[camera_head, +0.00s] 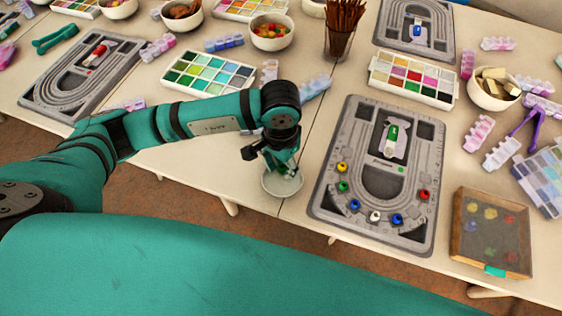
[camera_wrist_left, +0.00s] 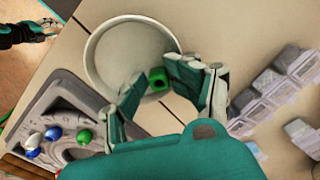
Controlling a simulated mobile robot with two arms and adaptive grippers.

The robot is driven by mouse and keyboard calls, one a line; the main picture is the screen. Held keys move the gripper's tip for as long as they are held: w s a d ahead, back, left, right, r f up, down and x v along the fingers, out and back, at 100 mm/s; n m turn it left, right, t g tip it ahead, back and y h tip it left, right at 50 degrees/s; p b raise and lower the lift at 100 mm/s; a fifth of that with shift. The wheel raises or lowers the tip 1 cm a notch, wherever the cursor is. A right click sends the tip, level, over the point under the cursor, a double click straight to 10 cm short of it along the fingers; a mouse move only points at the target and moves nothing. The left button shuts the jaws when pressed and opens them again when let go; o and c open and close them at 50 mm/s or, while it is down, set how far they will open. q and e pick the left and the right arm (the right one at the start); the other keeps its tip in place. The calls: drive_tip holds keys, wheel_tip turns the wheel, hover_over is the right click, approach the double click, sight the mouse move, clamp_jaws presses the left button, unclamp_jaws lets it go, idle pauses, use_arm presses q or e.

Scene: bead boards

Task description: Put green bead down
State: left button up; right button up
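In the head view the left gripper (camera_head: 272,160) hangs over the bowl (camera_head: 283,185), and the bead there is hidden. Another green bead (camera_head: 342,186) sits on the near grey bead board (camera_head: 322,196). My right gripper (camera_wrist_left: 40,30) seems to show small at the wrist view's upper left; its state is unclear.
The board right of the bowl also carries yellow, blue, white and red beads. A sorting tray (camera_head: 462,245) lies farther right. Paint-like palettes (camera_head: 208,73), a cup of brown sticks (camera_head: 340,40) and bowls stand behind. The table's front edge is just before the bowl.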

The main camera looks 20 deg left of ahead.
use_arm(q)
drive_tip(key=shift+r+p, duration=0.5)
wheel_tip(320, 180, up, 12)
drive_tip(key=b, duration=0.1)
drive_tip(key=shift+f, duration=0.15)
